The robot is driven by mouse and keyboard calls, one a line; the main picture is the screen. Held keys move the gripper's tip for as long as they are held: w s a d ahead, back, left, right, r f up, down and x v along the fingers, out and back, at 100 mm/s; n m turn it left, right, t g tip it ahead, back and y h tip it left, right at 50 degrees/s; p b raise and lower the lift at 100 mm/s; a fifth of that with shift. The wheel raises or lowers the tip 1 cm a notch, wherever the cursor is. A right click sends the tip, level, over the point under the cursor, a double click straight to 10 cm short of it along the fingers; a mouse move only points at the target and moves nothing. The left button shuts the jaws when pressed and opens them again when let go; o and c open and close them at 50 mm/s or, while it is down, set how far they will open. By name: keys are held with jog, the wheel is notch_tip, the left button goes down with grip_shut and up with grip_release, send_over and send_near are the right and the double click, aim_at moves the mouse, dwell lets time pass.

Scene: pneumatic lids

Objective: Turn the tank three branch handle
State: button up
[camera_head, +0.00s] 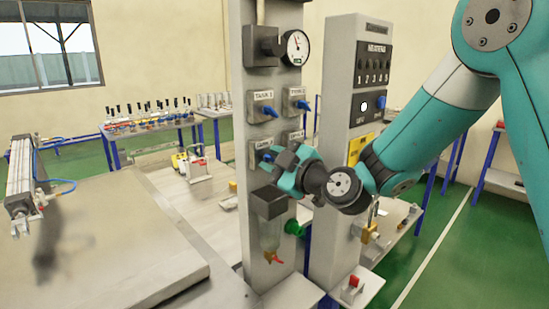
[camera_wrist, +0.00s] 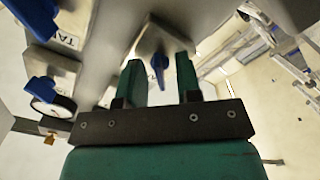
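The grey panel post (camera_head: 243,200) carries several valves with blue handles on metal blocks, each block labelled. The lower-left valve, whose label looks like TANK 3 (camera_head: 263,144), is at my gripper (camera_head: 271,157), which partly covers its blue handle. In the wrist view, a blue handle (camera_wrist: 158,66) on a metal block (camera_wrist: 160,38) stands between the two green fingers of my gripper (camera_wrist: 159,72). The fingers are apart, with visible gaps beside the handle. Whether their tips touch the block, I cannot tell.
The TANK 1 handle (camera_head: 270,111) and another blue handle (camera_head: 303,104) sit above. A gauge (camera_head: 297,47) is at the post's top. A grey box (camera_head: 270,203) with a clear bowl hangs below. A second post (camera_head: 331,130) with switches stands close on the right.

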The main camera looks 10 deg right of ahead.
jog(key=shift+c, duration=0.5)
grip_shut()
jog(key=shift+m, duration=0.3)
jog(key=shift+f+m+b, duration=0.1)
jog(key=shift+m+b, duration=0.95)
jog(key=shift+m, duration=0.15)
jog(key=m+b, duration=0.1)
jog(key=m, duration=0.2)
jog(key=shift+m+b, duration=0.35)
jog(key=shift+m, duration=0.05)
jog(key=m+b, duration=0.1)
jog(key=m, duration=1)
